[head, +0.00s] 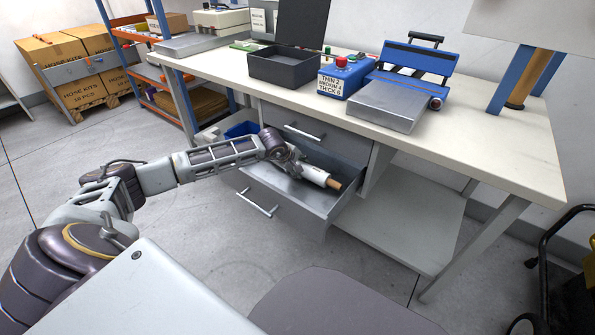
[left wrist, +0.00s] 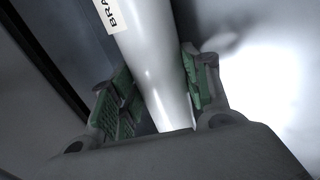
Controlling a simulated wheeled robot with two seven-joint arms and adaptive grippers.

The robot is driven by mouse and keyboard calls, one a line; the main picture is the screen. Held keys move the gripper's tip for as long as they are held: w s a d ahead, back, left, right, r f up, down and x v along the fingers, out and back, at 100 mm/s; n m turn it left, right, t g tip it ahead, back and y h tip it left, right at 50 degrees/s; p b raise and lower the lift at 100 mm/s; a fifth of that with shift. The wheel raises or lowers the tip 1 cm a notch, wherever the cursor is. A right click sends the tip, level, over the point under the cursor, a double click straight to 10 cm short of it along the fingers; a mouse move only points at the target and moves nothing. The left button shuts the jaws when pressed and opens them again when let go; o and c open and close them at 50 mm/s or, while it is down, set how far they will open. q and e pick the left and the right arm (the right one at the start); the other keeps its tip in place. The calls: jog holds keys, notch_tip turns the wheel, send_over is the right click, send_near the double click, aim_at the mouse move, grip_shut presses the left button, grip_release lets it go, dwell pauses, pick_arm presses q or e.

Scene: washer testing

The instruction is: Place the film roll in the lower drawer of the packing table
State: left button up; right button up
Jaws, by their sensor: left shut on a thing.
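The film roll (head: 314,174) is white with a brown core end showing at its right. My left gripper (head: 292,163) is shut on it, inside the open lower drawer (head: 322,206) of the packing table (head: 470,150). In the left wrist view the roll (left wrist: 153,62) runs between the green-padded fingers of my left gripper (left wrist: 155,98), with part of a label at the top. The roll is over the drawer floor; I cannot tell whether it touches it. The gripper hides part of the roll. My right gripper is not in view.
The upper drawer (head: 305,133) is shut above the open one. On the tabletop are a dark tray (head: 290,68), a blue control box (head: 337,80) and a blue sealer (head: 415,62). A lower shelf (head: 410,225) is empty at the right. A grey chair (head: 335,305) stands in front.

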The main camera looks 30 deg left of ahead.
pick_arm(q)
jog(key=shift+s+f, duration=0.1)
jog(key=shift+f, duration=0.35)
jog(key=shift+f, duration=0.1)
jog(key=o, duration=1.1)
jog(key=shift+f, duration=0.1)
